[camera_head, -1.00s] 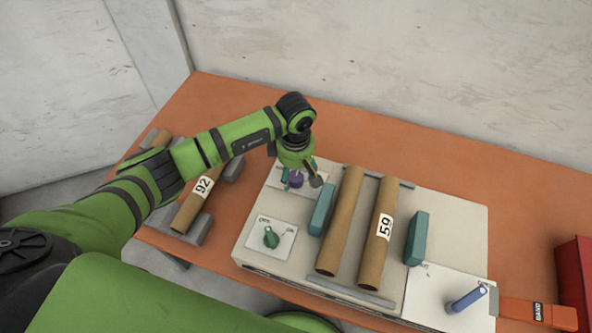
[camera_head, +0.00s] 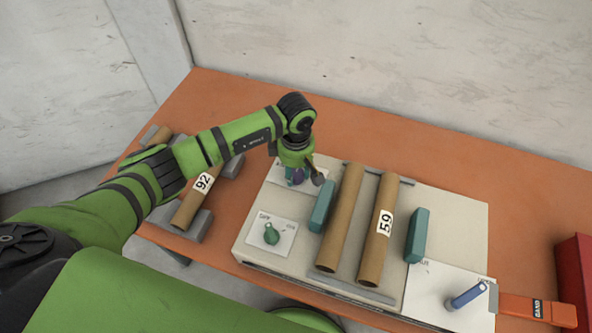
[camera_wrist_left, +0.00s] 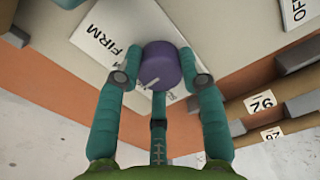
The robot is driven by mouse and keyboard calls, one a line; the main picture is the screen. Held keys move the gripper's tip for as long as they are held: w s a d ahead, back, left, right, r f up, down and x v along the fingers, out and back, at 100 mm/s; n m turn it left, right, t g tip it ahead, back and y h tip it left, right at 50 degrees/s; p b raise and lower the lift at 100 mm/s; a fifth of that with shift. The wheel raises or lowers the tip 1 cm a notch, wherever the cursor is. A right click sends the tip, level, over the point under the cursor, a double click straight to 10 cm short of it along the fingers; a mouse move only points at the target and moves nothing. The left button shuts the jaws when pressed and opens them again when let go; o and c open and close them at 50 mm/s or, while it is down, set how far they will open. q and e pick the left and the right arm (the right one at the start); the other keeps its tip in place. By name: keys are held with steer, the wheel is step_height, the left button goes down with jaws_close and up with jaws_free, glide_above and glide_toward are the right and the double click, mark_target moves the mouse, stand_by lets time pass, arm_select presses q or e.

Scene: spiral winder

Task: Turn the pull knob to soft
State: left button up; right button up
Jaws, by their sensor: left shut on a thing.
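The pull knob is a purple round knob (camera_wrist_left: 160,65) on a white label plate; the word FIRM (camera_wrist_left: 110,45) reads on the plate in the left wrist view. A pale pointer mark shows on its face, and the rest of the lettering is mostly hidden. My left gripper (camera_wrist_left: 160,77) reaches down from above with teal fingers on both sides of the knob, shut on it. In the head view the knob (camera_head: 297,176) is partly hidden by the gripper (camera_head: 303,178). My right gripper is not in view.
A green knob (camera_head: 271,233) sits on a nearby plate. Two cardboard tubes (camera_head: 378,230) lie between teal blocks (camera_head: 417,235) on the pale machine. A blue handle (camera_head: 466,296) stands at right front. Another tube (camera_head: 200,192) lies left. The orange table (camera_head: 400,140) is clear behind.

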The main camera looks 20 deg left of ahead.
arm_select(q)
steer(key=n+b, duration=0.1)
steer(key=n, duration=0.1)
steer(key=n+b, duration=0.2)
steer(key=n, duration=0.1)
steer(key=shift+f+n, duration=0.2)
steer(key=shift+n, duration=0.1)
steer(key=n+b, duration=0.2)
steer(key=n, duration=0.2)
steer(key=shift+r+n+b, duration=0.15)
steer(key=shift+n+b, duration=0.35)
steer(key=shift+n, duration=0.4)
steer(key=o, duration=1.1)
steer(key=shift+o, duration=0.2)
